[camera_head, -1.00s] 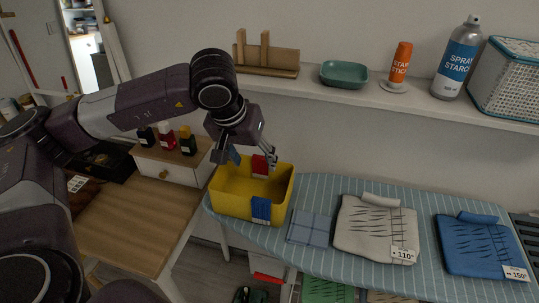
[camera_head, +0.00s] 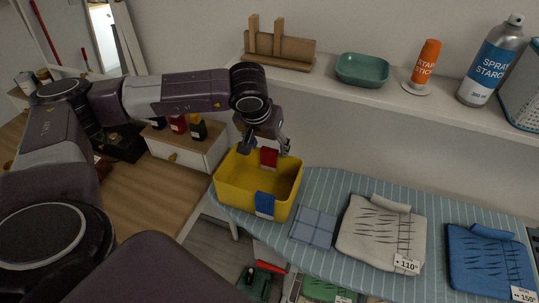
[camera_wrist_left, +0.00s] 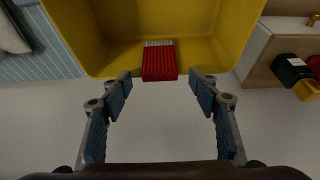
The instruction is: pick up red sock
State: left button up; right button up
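The red sock (camera_head: 269,157) hangs over the far rim of the yellow bin (camera_head: 229,191). The wrist view shows the red sock (camera_wrist_left: 159,64) with a pale ribbed band at its top, lying over the rim of the yellow bin (camera_wrist_left: 216,50). My left gripper (camera_head: 266,148) is at the bin's far rim. In the wrist view its fingers (camera_wrist_left: 160,90) are wide open, one to each side of the sock and apart from it, with nothing held. My right gripper is not in view.
A blue sock (camera_head: 264,204) hangs over the bin's near rim. The striped ironing board (camera_head: 335,184) carries folded garments to the right. A shelf with a green dish (camera_head: 362,69) and spray can (camera_head: 492,62) runs behind. Bottles (camera_head: 197,127) stand on a small drawer box at left.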

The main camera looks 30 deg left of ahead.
pick_arm(q)
jog(key=shift+s+f, duration=0.1)
jog(key=shift+s, duration=0.1)
jog(key=c, duration=0.6)
jog(key=shift+f, duration=0.1)
jog(key=c, duration=0.5)
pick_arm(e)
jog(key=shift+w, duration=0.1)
